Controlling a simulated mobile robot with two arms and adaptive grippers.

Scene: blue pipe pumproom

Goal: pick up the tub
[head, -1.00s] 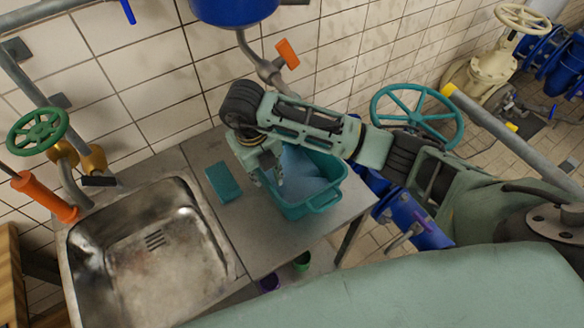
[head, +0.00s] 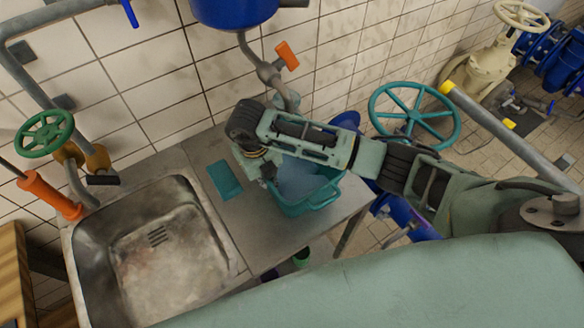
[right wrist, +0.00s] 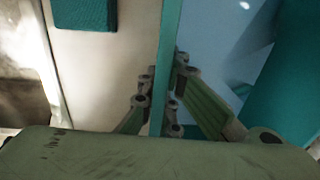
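The tub (head: 297,209) is a teal open basin with a pale blue interior and a handle on its near side. It stands on the grey counter right of the sink. My right gripper (head: 268,174) reaches down at the tub's left rim. In the right wrist view, its fingers (right wrist: 164,85) are on either side of the tub's thin teal wall (right wrist: 166,45), one inside and one outside, with their tips close in against it. The gripper looks shut on that wall. The arm hides the tub's far part. My left gripper is not in view.
A teal sponge-like block (head: 225,180) lies on the counter (head: 262,238) left of the tub. A metal sink (head: 150,250) is farther left. A pipe with an orange handle (head: 287,54) hangs above, against the tiled wall. A teal handwheel (head: 414,115) stands to the right.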

